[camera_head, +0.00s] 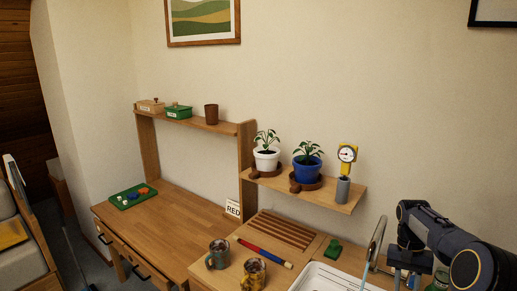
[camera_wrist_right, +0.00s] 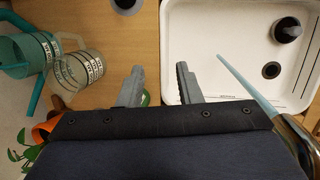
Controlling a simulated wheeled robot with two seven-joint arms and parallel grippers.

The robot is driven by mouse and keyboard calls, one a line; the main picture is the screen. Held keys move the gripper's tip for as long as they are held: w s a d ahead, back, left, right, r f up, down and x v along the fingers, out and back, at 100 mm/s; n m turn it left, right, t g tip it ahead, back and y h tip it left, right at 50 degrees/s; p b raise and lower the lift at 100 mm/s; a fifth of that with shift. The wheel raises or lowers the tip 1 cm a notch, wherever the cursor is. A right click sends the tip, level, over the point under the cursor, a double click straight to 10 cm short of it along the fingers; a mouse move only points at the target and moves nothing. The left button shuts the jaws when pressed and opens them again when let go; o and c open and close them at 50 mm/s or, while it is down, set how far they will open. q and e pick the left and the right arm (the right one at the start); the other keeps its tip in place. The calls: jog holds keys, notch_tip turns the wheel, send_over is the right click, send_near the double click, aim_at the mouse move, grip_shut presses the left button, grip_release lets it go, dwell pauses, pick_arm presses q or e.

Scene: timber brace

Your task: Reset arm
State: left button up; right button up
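My right arm (camera_head: 440,238) comes in from the right in the head view, bent above the white sink area. Its gripper shows in the right wrist view (camera_wrist_right: 160,84), with two grey fingers spread apart and nothing between their tips. A small patch of green shows low beside the left finger, mostly hidden. My left arm and gripper are not in view.
The white sink basin (camera_wrist_right: 227,93) and a pale blue rod (camera_wrist_right: 243,82) lie close to my right gripper. Potted plants (camera_head: 266,160) (camera_head: 307,167) stand on the shelf.

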jog(key=s+a+r+n+t+y, duration=0.1)
jog(key=s+a+r+n+t, duration=0.3)
jog(key=s+a+r, duration=0.8)
jog(key=s+a+f+n+t+y, duration=0.1)
jog(key=s+a+f+t, duration=0.1)
jog(key=s+a, duration=0.4)
jog(key=s+a+f+t+y, duration=0.1)
jog(key=s+a+f+t, duration=0.1)
jog(key=s+a, duration=0.3)
jog(key=s, duration=0.4)
jog(key=shift+a+n+t+y, duration=0.3)
jog(key=shift+a+n, duration=0.1)
